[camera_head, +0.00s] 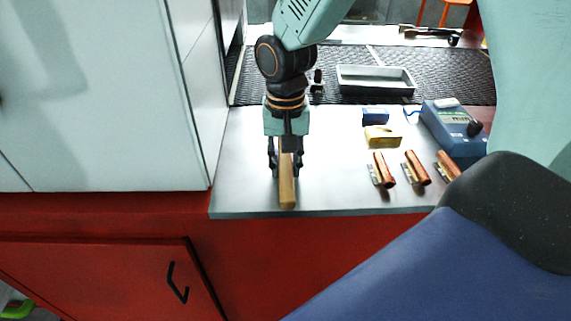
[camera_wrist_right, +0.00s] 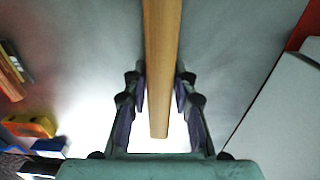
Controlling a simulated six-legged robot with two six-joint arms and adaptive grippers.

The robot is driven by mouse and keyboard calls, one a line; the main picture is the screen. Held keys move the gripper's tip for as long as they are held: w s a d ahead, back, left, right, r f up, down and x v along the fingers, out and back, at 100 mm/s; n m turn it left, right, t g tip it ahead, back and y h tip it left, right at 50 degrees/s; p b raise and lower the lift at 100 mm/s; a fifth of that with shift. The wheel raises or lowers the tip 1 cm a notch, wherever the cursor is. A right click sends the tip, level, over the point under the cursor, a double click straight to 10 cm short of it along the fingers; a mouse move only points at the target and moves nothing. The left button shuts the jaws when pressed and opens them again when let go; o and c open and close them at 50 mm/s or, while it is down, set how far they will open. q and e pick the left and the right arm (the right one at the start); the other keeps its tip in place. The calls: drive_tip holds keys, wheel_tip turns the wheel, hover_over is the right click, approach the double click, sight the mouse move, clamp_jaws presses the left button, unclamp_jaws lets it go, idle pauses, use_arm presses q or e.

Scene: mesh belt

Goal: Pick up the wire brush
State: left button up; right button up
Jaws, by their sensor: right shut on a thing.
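The wire brush (camera_head: 287,193) shows as a long wooden bar at the left part of the steel worktop, one end toward the front edge. Its bristles do not show. My right gripper (camera_head: 286,168) points down over it, one finger on each side, shut on the wood. In the right wrist view the brush (camera_wrist_right: 161,45) runs up between the fingers of the right gripper (camera_wrist_right: 159,85) and out of the top of the picture. I cannot tell whether it is clear of the worktop. My left gripper is not in view.
Several copper-coloured pieces (camera_head: 417,168), a yellow block (camera_head: 382,136), a small blue box (camera_head: 375,116) and a blue device (camera_head: 454,127) stand to the right. A grey tray (camera_head: 375,88) is on the mesh belt (camera_head: 440,68) behind. A white cabinet (camera_head: 85,95) borders the left.

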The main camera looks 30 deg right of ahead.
sight(286, 162)
drive_tip(key=shift+s, duration=0.15)
clamp_jaws()
drive_tip(key=shift+r, duration=0.1)
drive_tip(key=shift+w+r, duration=0.2)
drive_tip(key=shift+r, duration=0.05)
wheel_tip(286, 162, up, 9)
drive_tip(key=shift+s+f+p, duration=0.15)
drive_tip(key=shift+f+p, duration=0.05)
drive_tip(key=shift+p, duration=0.65)
drive_tip(key=shift+r, duration=0.4)
